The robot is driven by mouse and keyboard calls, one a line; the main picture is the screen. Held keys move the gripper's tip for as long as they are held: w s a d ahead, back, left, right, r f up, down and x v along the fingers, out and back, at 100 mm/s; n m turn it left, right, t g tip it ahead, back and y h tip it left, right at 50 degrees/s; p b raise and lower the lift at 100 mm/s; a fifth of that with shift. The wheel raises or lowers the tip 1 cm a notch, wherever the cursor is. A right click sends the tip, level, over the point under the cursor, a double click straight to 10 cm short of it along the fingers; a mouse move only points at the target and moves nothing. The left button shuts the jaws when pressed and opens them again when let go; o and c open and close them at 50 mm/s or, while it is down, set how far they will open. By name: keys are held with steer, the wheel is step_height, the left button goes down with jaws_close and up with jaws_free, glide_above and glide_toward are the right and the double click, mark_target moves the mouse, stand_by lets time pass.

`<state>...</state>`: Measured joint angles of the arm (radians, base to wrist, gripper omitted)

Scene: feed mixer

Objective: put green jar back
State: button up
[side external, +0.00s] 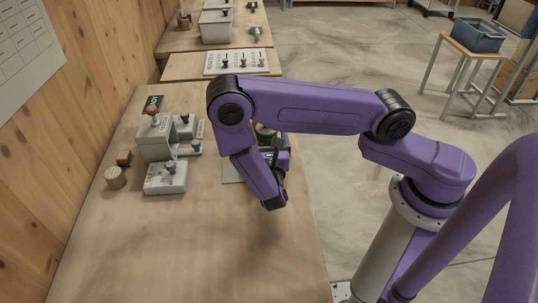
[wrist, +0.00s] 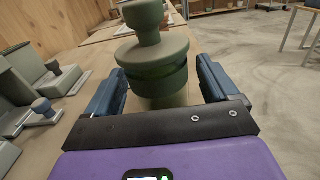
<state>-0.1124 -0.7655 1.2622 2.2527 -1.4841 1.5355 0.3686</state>
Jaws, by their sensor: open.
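The green jar (wrist: 153,65) stands upright in the wrist view, with a wide lid and a round knob on top. My gripper (wrist: 163,80) is open, with one blue finger on each side of the jar. Small gaps seem to show between the fingers and the jar; I cannot tell if either touches. In the side external view the jar (side external: 264,133) is mostly hidden behind my arm, and my gripper (side external: 280,158) is partly hidden too. A pale flat plate (side external: 231,171) shows on the table beside it.
A round wooden piece (side external: 115,177) lies by the wall. A panel with several knobs (side external: 237,62) is behind. The table's front is clear.

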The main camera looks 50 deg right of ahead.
steer(key=v, duration=1)
steer(key=shift+s+a, duration=0.25)
steer(key=shift+s, duration=0.05)
steer(key=shift+d+r+m+g, duration=0.15)
steer(key=shift+r+m+g, duration=0.15)
steer(key=shift+r, duration=0.05)
steer(key=s+d+r+m+g+y, duration=0.3)
steer(key=s+r+m+g+y, duration=0.3)
steer(key=s+r+m, duration=0.1)
steer(key=s+d+r+m+g+y, duration=0.2)
steer(key=s+r+m+g+y, duration=0.4)
steer(key=s, duration=0.4)
steer(key=shift+d+r+m+y, duration=0.4)
steer(key=shift+r+y, duration=0.2)
steer(key=shift+r, duration=0.05)
